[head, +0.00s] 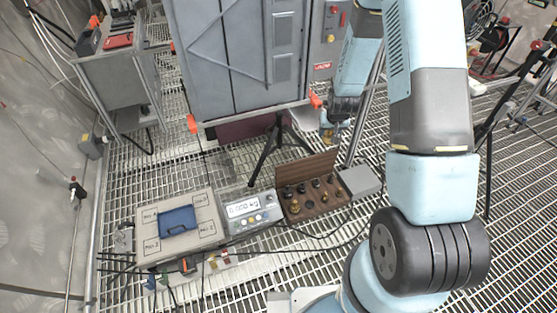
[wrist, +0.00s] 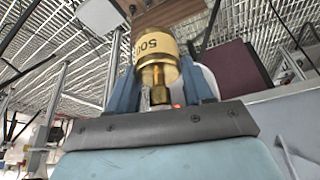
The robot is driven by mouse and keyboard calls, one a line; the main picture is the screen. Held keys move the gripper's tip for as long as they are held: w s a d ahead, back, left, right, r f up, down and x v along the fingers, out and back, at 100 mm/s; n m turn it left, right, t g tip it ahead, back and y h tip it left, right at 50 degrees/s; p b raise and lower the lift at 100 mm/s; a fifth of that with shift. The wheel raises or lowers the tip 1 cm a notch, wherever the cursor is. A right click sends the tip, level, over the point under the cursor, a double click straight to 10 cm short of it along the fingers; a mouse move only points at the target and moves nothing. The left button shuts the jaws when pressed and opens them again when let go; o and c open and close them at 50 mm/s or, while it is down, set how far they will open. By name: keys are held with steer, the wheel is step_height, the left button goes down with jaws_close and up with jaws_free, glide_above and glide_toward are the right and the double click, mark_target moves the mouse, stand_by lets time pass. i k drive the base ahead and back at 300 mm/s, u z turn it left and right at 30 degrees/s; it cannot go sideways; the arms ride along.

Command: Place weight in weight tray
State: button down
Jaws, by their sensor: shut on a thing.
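The wooden weight tray (head: 322,209) sits open on the grated floor in the head view, with its lid raised at the back and several dark and brass weights in its holes. My gripper (head: 327,130) hangs above and behind the lid in the head view, small and partly hidden by my arm. In the wrist view, my gripper (wrist: 160,85) is shut on a brass weight (wrist: 157,45) marked "500", its narrow knob between the blue fingers. A brown wooden surface (wrist: 172,12) shows just beyond the weight; I cannot tell whether they touch.
A grey box (head: 360,181) sits right of the tray. A tripod (head: 276,140) and grey cabinet (head: 240,55) stand behind. Cables cross the floor in front.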

mark_target(178, 222)
steer(key=k, duration=1.3)
steer(key=u, duration=0.1)
steer(key=i, duration=0.65)
steer(key=u, duration=0.7)
steer(key=i, duration=0.9)
steer(key=u, duration=0.55)
steer(key=i, duration=0.7)
steer(key=z, duration=0.1)
steer(key=k, duration=0.85)
steer(key=u, duration=0.2)
